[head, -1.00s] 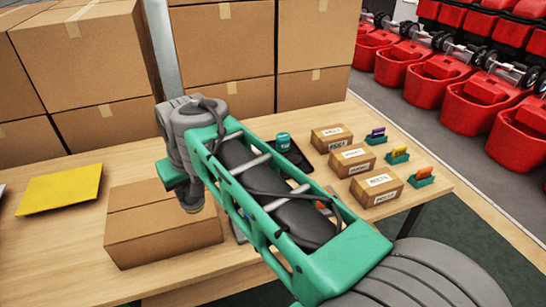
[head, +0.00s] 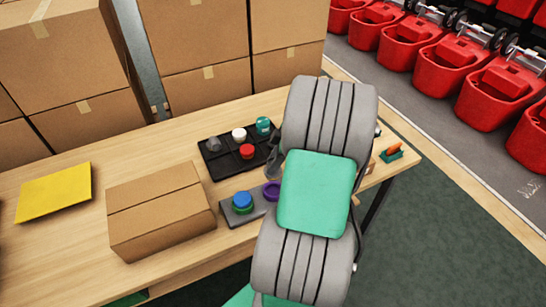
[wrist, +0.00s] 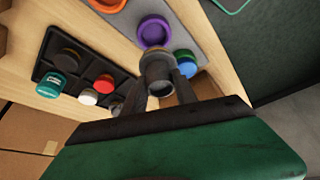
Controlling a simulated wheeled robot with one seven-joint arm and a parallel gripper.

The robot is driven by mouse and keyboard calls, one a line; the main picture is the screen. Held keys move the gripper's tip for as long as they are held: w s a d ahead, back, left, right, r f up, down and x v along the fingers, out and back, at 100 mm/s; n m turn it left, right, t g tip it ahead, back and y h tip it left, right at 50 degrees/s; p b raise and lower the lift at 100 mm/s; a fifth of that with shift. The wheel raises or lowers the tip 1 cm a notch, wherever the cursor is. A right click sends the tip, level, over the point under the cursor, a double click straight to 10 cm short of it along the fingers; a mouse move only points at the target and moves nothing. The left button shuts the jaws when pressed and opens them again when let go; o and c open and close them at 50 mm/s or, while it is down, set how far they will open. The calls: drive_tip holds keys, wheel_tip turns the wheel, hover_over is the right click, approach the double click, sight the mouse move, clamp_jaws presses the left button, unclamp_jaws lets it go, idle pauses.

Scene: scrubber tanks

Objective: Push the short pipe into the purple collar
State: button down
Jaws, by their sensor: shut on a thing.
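The purple collar (wrist: 154,32) stands on a grey plate (wrist: 183,38) in the wrist view. It also shows in the head view (head: 272,190), beside my arm. The short pipe (wrist: 157,72) is dark grey and hollow at its visible end. My gripper (wrist: 160,85) is shut on it, one finger on each side. In the wrist view the pipe appears just below the collar, apart from its opening. The exact gap and height between them cannot be told. My arm hides most of the gripper and the pipe in the head view.
A blue cap (head: 243,200) on a green ring sits on the plate, close to a finger. An orange ring (wrist: 107,4) is at the plate's other end. A black tray (head: 219,163) holds several caps. A cardboard box (head: 160,215) stands left of the plate.

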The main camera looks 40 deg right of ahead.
sight(274, 176)
wheel_tip(274, 176, down, 5)
drive_tip(key=b, duration=0.3)
drive_tip(key=shift+f+b, duration=0.25)
drive_tip(key=shift+b, duration=0.05)
drive_tip(key=shift+f+b, duration=0.2)
drive_tip(key=shift+b, duration=0.1)
idle(0.5)
drive_tip(key=shift+f+b, duration=0.45)
drive_tip(key=shift+f, duration=0.1)
drive_tip(key=shift+f+b, duration=0.3)
drive_tip(key=shift+b, duration=0.1)
drive_tip(key=shift+f+b, duration=0.75)
drive_tip(key=shift+f, duration=0.05)
idle(0.9)
